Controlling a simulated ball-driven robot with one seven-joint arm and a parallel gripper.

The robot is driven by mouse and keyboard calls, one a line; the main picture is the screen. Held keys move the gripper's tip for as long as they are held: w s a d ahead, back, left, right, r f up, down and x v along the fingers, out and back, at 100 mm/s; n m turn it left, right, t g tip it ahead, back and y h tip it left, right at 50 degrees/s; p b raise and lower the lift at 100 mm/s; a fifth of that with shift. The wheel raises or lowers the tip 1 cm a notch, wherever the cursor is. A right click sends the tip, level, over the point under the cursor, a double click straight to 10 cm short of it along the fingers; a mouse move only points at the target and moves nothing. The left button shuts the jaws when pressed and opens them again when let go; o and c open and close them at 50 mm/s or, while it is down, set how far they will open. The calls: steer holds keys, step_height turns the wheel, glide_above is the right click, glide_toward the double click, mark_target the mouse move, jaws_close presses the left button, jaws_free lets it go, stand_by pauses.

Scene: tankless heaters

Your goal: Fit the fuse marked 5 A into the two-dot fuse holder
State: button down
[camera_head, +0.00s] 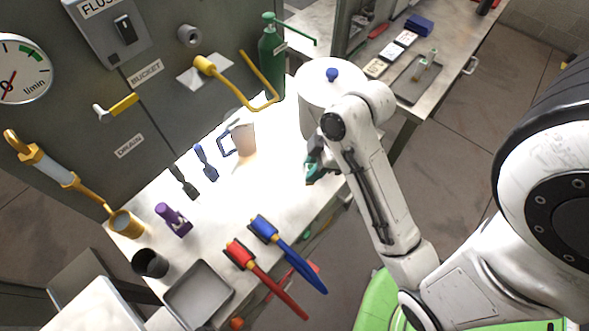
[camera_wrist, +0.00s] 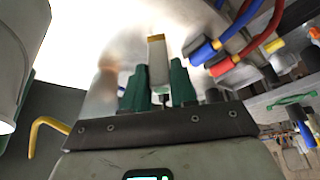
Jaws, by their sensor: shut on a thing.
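My gripper (camera_head: 314,168) is above the bright bench, near its front edge and below the white cylinder in the head view. In the wrist view its green fingers (camera_wrist: 158,88) are shut on a small upright piece (camera_wrist: 157,62), pale with a tan end band, which looks like a fuse. Its marking cannot be read. It points away from my gripper and seems clear of the bench. I cannot make out a two-dot fuse holder in either view.
A white cylinder (camera_head: 318,88) and a beige mug (camera_head: 243,138) stand near my gripper. Blue (camera_head: 290,252) and red (camera_head: 266,278) handled tools lie at the bench front. A grey tray (camera_head: 199,292) is lower left. A side bench (camera_head: 398,101) holds cards and another tray.

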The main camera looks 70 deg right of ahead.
steer(key=shift+w+d+f, duration=0.4)
steer(key=shift+w+f, duration=0.55)
steer(key=shift+f, duration=0.65)
steer(key=shift+w+d+f, duration=0.4)
steer(key=shift+w+f, duration=0.6)
steer(key=shift+f, duration=0.65)
steer(key=shift+w+d+f, duration=0.4)
steer(key=shift+w+f, duration=0.55)
steer(key=shift+f, duration=0.65)
steer(key=c, duration=0.9)
jaws_free()
steer(key=shift+f, duration=0.1)
